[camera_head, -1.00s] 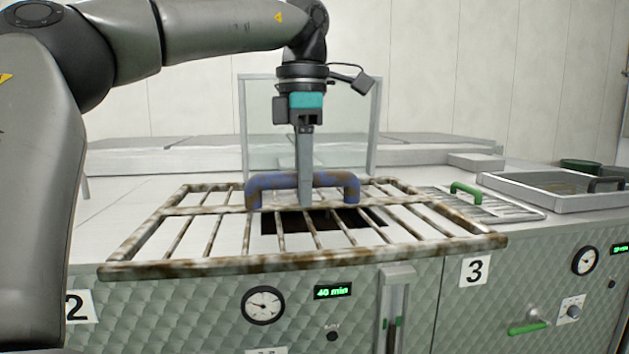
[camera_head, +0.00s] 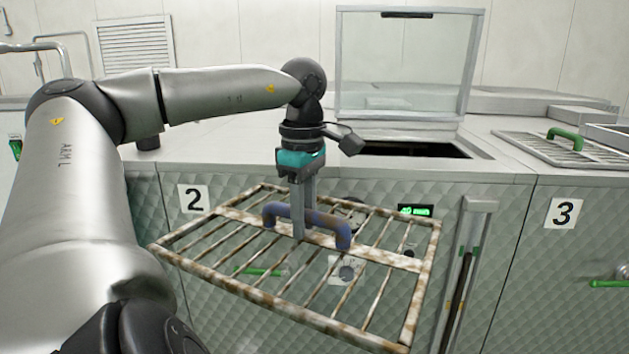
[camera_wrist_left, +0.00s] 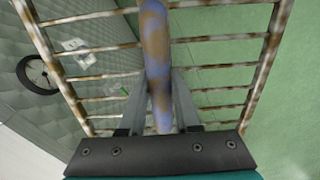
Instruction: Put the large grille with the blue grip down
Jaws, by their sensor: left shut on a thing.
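The large rusty grille (camera_head: 265,288) hangs level from my left gripper (camera_head: 299,232), in front of the quilted metal cabinet front. My left gripper is shut on its blue, rust-stained grip (camera_head: 326,223). In the left wrist view the blue grip (camera_wrist_left: 157,65) runs between the two fingers (camera_wrist_left: 160,110), and the grille's bars (camera_wrist_left: 215,67) spread below. Green floor shows through the bars there. My right gripper is not in view.
A dark square opening (camera_head: 410,149) lies in the worktop behind, with a raised clear lid (camera_head: 408,65) at its back. A smaller grille with a green grip (camera_head: 565,140) lies on the worktop at right. Panel 3 (camera_head: 563,213) has a green handle.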

